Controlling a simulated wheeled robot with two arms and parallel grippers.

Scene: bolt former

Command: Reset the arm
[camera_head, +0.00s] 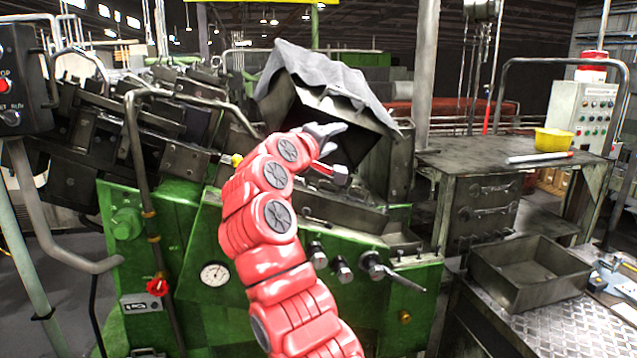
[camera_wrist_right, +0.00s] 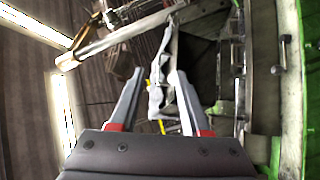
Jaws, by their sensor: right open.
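My red right arm (camera_head: 268,225) rises from the bottom middle of the head view and reaches over the front of the green machine (camera_head: 200,235). My right gripper (camera_head: 326,132) is at its end, in front of the dark opening under a metal hood (camera_head: 345,108) draped with grey cloth (camera_head: 310,68). In the right wrist view the two fingers of the right gripper (camera_wrist_right: 158,92) stand apart. A pale grey shape shows beyond and between them; I cannot tell what it is. I see nothing held. My left gripper is in neither view.
A bent pipe rail (camera_head: 135,140) and a control box (camera_head: 22,80) stand at left. At right are a metal workbench (camera_head: 470,160) with a yellow bin (camera_head: 553,139), and an open metal tray (camera_head: 525,272).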

